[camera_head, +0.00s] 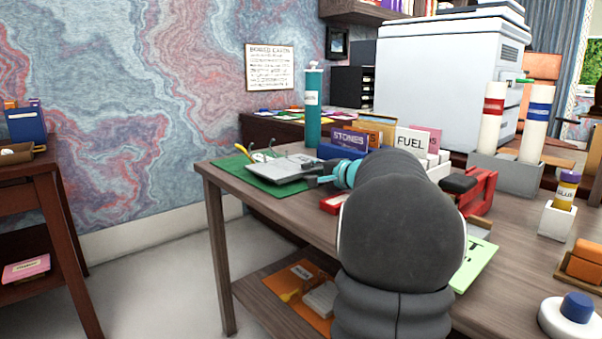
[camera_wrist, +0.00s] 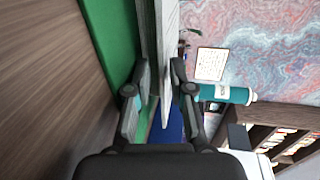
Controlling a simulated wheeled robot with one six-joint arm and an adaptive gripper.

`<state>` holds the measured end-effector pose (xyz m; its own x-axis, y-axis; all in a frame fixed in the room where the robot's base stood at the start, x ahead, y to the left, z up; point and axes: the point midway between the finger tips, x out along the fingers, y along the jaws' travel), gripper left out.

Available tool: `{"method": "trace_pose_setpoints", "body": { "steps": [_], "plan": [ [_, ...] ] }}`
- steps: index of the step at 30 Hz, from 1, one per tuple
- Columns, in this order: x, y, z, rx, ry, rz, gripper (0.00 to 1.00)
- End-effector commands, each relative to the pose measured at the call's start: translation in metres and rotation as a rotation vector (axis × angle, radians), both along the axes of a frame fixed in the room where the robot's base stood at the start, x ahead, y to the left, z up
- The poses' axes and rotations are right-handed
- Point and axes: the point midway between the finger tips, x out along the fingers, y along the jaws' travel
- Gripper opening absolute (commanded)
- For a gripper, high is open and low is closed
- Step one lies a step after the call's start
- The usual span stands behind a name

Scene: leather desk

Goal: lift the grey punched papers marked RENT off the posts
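The grey papers (camera_head: 285,168) lie as a flat stack on the green mat (camera_head: 238,168), at the far left end of the desk. In the wrist view the stack (camera_wrist: 168,45) shows edge-on as pale layers. My gripper (camera_head: 320,181) is at the stack's right edge. In the wrist view its two fingers (camera_wrist: 160,80) stand on either side of the papers' edge; I cannot tell whether both touch it. Thin upright pieces (camera_head: 258,152) show behind the stack; whether they are the posts is unclear. The RENT mark and the punched holes cannot be read.
A red stapler-like tool (camera_head: 480,190) lies right of my arm. The desk's left edge is close to the mat.

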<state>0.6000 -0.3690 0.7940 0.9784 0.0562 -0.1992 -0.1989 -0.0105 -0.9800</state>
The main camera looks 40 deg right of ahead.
Motion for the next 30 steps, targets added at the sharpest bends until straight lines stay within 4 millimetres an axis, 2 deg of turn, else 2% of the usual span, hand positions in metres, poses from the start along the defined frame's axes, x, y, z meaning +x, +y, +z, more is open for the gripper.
{"method": "trace_pose_setpoints", "body": {
  "steps": [9, 14, 23, 30],
  "plan": [
    [0.010, 0.016, 0.000, -0.001, 0.000, 0.027, 0.21],
    [0.011, 0.017, 0.000, 0.000, 0.000, 0.029, 0.01],
    [0.010, 0.016, -0.001, -0.001, 0.002, 0.027, 0.00],
    [0.010, 0.014, 0.023, -0.001, 0.001, 0.024, 0.00]
  ]
}}
